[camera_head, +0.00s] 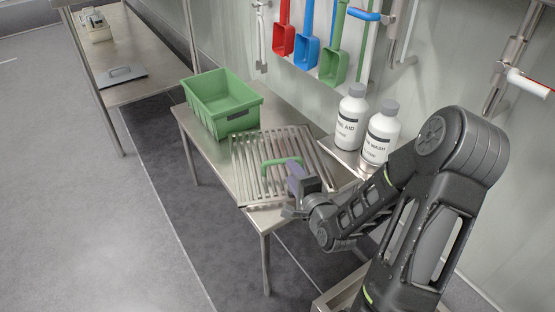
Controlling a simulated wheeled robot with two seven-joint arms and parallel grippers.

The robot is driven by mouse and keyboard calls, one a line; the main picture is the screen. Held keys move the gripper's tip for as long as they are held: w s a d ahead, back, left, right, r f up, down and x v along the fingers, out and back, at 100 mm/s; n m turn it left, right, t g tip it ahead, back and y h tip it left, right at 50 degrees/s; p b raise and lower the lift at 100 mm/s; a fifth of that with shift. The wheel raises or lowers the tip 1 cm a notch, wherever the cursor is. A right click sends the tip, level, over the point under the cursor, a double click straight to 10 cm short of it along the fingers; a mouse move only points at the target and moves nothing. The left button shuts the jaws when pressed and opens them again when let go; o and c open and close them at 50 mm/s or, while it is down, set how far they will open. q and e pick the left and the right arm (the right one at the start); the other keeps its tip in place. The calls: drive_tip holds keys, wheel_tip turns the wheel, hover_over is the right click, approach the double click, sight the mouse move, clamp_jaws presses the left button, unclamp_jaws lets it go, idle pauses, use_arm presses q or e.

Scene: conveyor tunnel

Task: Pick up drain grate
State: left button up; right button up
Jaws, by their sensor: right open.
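The drain grate (250,158) is a slatted metal panel with a green handle (283,161) on its top. It lies on the steel table beside the green crate. My right gripper (290,192) is open at the grate's near right part, close to the handle. I cannot tell whether it touches the grate or handle. My right arm comes in from the right and hides the table's right end. My left gripper is not in view.
A green crate (222,80) stands on the steel table (190,122), left of the grate. Two white bottles (350,112) (380,135) stand behind it on the right. Red, blue and green scoops (283,40) (306,62) (334,67) hang on the wall. The floor at left is clear.

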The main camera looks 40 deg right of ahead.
sight(283, 161)
drive_tip(key=shift+x, duration=0.9)
drive_tip(key=shift+w+d+b, duration=0.1)
drive_tip(key=shift+w+b, duration=0.2)
drive_tip(key=shift+w, duration=0.05)
drive_tip(key=shift+f, duration=0.1)
drive_tip(key=b+x, duration=0.2)
drive_tip(key=x, duration=0.2)
drive_tip(key=shift+w+f, duration=0.15)
drive_tip(key=shift+w+d, duration=0.2)
drive_tip(key=shift+w, duration=0.2)
drive_tip(key=shift+c, duration=0.3)
clamp_jaws()
